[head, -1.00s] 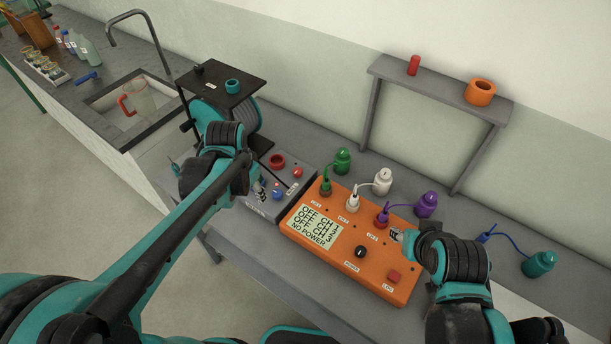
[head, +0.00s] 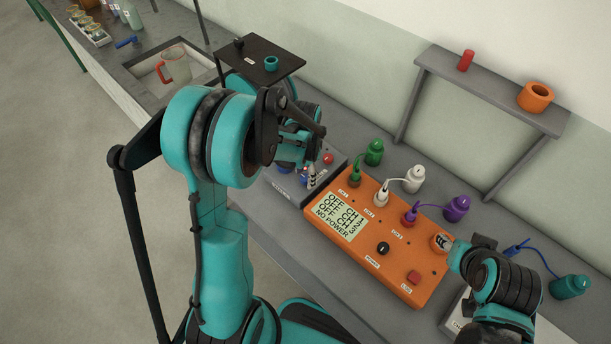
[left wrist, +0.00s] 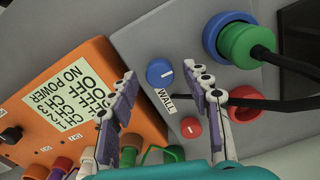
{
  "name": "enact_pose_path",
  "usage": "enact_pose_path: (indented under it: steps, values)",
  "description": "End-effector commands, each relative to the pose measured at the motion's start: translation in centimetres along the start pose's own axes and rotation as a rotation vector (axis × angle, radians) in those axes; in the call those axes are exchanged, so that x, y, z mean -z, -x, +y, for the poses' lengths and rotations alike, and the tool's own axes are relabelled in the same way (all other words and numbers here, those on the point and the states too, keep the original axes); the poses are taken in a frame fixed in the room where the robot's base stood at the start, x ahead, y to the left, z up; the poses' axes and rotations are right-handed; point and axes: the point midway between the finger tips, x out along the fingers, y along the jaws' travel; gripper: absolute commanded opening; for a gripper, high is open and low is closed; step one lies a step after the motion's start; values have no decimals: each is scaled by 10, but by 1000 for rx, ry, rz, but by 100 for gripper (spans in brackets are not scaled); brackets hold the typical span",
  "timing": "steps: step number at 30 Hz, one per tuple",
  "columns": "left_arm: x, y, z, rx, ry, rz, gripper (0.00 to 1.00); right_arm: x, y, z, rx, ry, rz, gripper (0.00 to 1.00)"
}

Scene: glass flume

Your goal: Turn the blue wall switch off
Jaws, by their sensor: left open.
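The blue wall switch (left wrist: 158,72) is a round knob with a short white mark, beside the label "WALL" on a grey box (left wrist: 165,28). In the head view it is mostly hidden by my gripper. My left gripper (left wrist: 164,74) is open; in the wrist view its two fingers lie on either side of the knob, and I cannot tell whether they touch it. In the head view my left gripper (head: 312,176) is over the grey box. My right gripper (head: 443,242) is at the right end of the orange box; its jaw state is unclear.
A red knob (left wrist: 191,127) sits near the blue one. A green plug (left wrist: 243,46) with a black cable is in a blue socket on the same box. The orange box (head: 360,262) stands beside it, its display reading "NO POWER". Several corded bottles stand behind.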

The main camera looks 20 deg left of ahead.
Motion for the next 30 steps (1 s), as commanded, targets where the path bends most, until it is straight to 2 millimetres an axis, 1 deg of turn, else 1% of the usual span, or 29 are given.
enact_pose_path:
  steps: [3, 9, 11, 12, 15, 23, 30]
  values:
    - [0, -4, 0, 0, 0, 0, 49, 0, -1, 0, 0, 0, 0, 40]
    - [0, -3, 0, 0, 0, 0, 49, 0, 0, 0, 0, 0, 0, 40]
    - [0, -3, 0, 0, 0, 0, 33, 0, 0, 0, 0, 0, 0, 40]
    - [0, -3, 0, 0, 0, 0, 23, 0, 0, 0, 0, 0, 0, 40]
    - [0, -3, 0, 0, 0, 0, 0, 0, 0, 0, 0, 0, 0, 40]
    - [0, -3, 0, 0, 11, 0, 0, -1, -1, 0, 0, 0, 0, 40]
    - [0, -4, 0, 0, 100, 0, 0, -2, -3, 0, 0, 0, 0, 40]
